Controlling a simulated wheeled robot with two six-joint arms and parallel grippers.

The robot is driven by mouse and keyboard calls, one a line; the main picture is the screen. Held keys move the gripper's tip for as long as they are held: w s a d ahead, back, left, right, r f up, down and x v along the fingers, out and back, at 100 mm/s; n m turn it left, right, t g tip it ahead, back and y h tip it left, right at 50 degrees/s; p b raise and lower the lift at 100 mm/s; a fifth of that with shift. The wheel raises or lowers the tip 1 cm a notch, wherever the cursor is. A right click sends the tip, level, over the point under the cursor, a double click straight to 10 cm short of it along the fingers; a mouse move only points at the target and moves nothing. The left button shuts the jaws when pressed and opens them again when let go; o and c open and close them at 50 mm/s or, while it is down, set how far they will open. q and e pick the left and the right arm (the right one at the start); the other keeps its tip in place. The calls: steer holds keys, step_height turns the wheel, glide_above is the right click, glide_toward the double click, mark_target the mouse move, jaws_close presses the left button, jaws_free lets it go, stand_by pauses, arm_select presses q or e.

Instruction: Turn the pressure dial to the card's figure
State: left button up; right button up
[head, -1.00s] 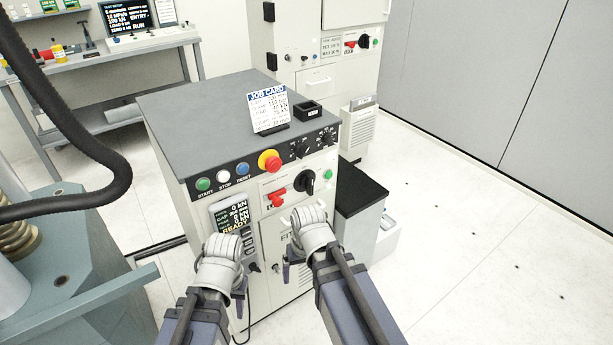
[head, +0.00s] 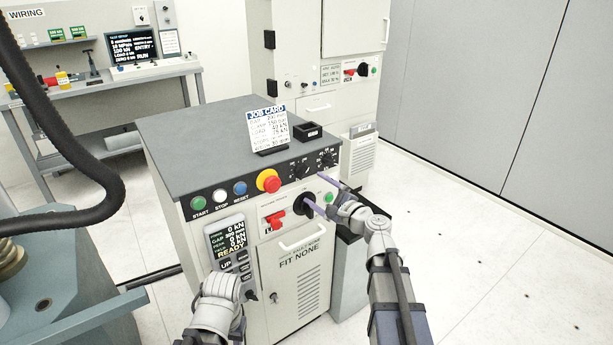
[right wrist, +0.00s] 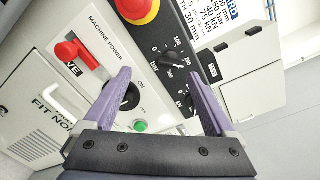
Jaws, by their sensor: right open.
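The pressure dial, a black knob marked "bar" (right wrist: 172,58), is on the console's sloped black panel; it also shows in the head view (head: 303,169). My right gripper (head: 313,188) is open and empty in front of the panel. In the right wrist view its purple fingers (right wrist: 162,75) are spread, with the dial just beyond and between their tips, apart from it. The dial's exact setting is too small to read. The job card (head: 267,128) stands on the console top; its pressure line seems to read 150 bar. My left arm shows low in the head view, its fingers out of sight.
A second dial marked kN (right wrist: 190,98) sits beside the pressure dial. The red emergency button (head: 268,181), the red machine power lever (head: 274,220) and a black rotary switch (right wrist: 128,97) are close by. A small black box (head: 308,131) stands on the console top (head: 200,128).

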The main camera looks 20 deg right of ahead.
mark_target(302, 171)
steer(key=w+a+m, duration=0.1)
steer(key=w, duration=0.6)
steer(key=shift+w+a+r+t, duration=0.15)
steer(key=shift+w+r+t, duration=0.15)
steer(key=shift+w+r, duration=0.1)
steer(key=shift+c, duration=0.2)
steer(key=shift+s, duration=0.1)
steer(key=c, duration=1.3)
